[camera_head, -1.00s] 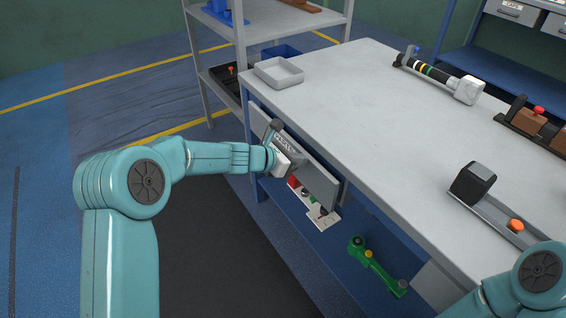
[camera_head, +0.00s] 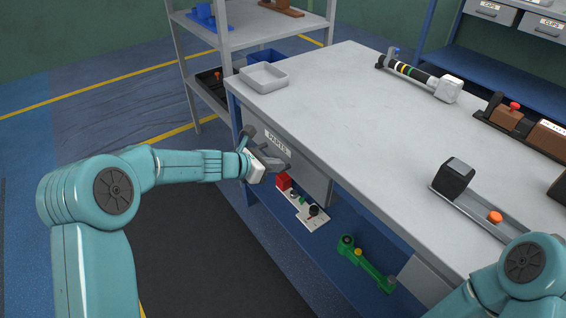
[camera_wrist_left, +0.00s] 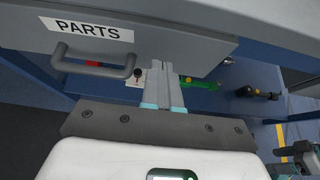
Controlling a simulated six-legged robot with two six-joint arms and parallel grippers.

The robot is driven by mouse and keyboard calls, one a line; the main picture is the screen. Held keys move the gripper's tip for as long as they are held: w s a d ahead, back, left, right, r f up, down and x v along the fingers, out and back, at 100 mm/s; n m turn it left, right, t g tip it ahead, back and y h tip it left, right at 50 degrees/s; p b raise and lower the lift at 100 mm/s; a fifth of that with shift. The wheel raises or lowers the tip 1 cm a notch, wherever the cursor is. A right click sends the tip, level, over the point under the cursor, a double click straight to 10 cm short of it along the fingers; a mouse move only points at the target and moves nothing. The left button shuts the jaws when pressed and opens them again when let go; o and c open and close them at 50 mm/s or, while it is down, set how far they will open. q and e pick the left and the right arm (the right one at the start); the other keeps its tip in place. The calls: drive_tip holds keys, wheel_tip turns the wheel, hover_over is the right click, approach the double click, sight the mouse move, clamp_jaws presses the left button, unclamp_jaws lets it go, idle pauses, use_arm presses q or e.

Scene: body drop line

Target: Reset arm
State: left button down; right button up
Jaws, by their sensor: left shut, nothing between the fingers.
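My left gripper (camera_head: 277,164) is in front of the table's drawer (camera_head: 308,176), whose grey front carries a PARTS label (camera_head: 278,143). In the left wrist view the fingertips (camera_wrist_left: 160,66) are together and empty. The drawer's dark handle (camera_wrist_left: 95,66) is to the left of the fingers and apart from them. The label (camera_wrist_left: 88,29) is above the handle. My right arm shows only as a joint at the lower right of the head view; its gripper is out of the picture.
A white worktable (camera_head: 330,92) bears a grey tray (camera_head: 264,76), a striped cylindrical tool (camera_head: 420,75) and a rail with a black block (camera_head: 455,178). Beneath it are a green tool (camera_head: 366,263) and a small parts board (camera_head: 303,206). A shelf rack (camera_head: 228,38) stands behind.

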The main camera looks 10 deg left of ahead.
use_arm(q)
drive_tip(key=p+v, duration=0.1)
drive_tip(key=v, duration=0.7)
drive_tip(key=s+d+f+m+g, duration=0.2)
drive_tip(key=s+d+f+g, duration=0.15)
drive_tip(key=s+f, duration=0.45)
drive_tip(key=s+d+f+m+g, duration=0.25)
drive_tip(key=s+d+f, duration=0.2)
drive_tip(key=f, duration=0.55)
drive_tip(key=s+f+m+g+y, duration=0.2)
drive_tip(key=s+f+m, duration=0.3)
drive_tip(key=s+m, duration=0.4)
drive_tip(key=s+f+m+g+y, duration=0.2)
drive_tip(key=s+f+m, duration=0.4)
drive_tip(key=s, duration=0.6)
wheel_tip(320, 180, up, 17)
drive_tip(key=w+m+t+p, duration=0.1)
drive_tip(key=m+p, duration=0.5)
drive_tip(key=p, duration=1)
drive_tip(key=shift+w, duration=0.75)
